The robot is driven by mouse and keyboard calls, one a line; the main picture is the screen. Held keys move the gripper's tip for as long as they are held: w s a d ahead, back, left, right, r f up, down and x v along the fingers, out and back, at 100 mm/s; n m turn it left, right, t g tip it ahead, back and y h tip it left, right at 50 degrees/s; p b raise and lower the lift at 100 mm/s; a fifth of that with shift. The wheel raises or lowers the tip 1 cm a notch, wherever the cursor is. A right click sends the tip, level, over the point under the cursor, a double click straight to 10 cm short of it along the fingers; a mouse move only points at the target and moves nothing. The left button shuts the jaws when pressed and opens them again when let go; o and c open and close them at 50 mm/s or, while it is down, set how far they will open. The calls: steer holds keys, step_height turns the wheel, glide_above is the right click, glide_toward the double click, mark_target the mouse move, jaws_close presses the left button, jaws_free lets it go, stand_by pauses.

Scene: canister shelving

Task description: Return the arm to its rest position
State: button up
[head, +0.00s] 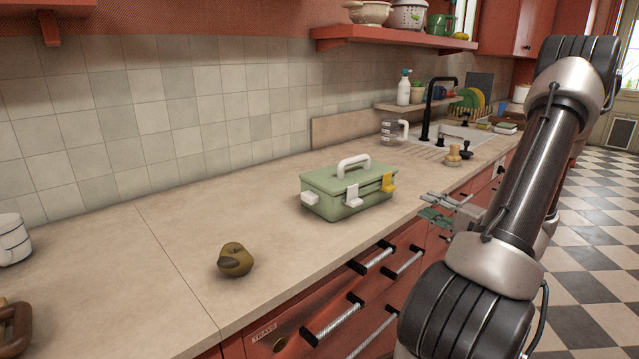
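My gripper (424,205) is at the right of the middle in the head view, at the counter's front edge, just right of the green toolbox. Its two fingers are small here, but a gap shows between them, and I see nothing held. My arm fills the right side of the view, bent, with its upper part raised. It hides part of the drawers and floor behind it.
A green toolbox (340,194) with a white handle stands on the counter (130,270). A dark olive fruit-like object (235,260) lies nearer. Bar-handled drawers (335,319) line the counter front. A sink and black faucet (431,108) are farther back. Checkered floor (590,270) is open at right.

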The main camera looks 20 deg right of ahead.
steer(key=s+a+f+n+g+y, duration=0.1)
steer(key=s+a+f+g+y, duration=0.25)
steer(key=s+a+g, duration=1.1)
steer(key=s+r+n+g+h, duration=0.35)
steer(key=r+n+h, duration=0.4)
steer(key=r, duration=0.25)
steer(key=w+a+r+n+t, duration=0.1)
steer(key=a+r+n+t, duration=0.3)
steer(key=a+r+n, duration=0.2)
step_height(320, 180, up, 2)
steer(key=shift+w+a+r+t+h, duration=0.1)
steer(key=shift+w+a+t+h, duration=0.3)
steer(key=shift+a, duration=0.6)
steer(key=shift+n, duration=0.25)
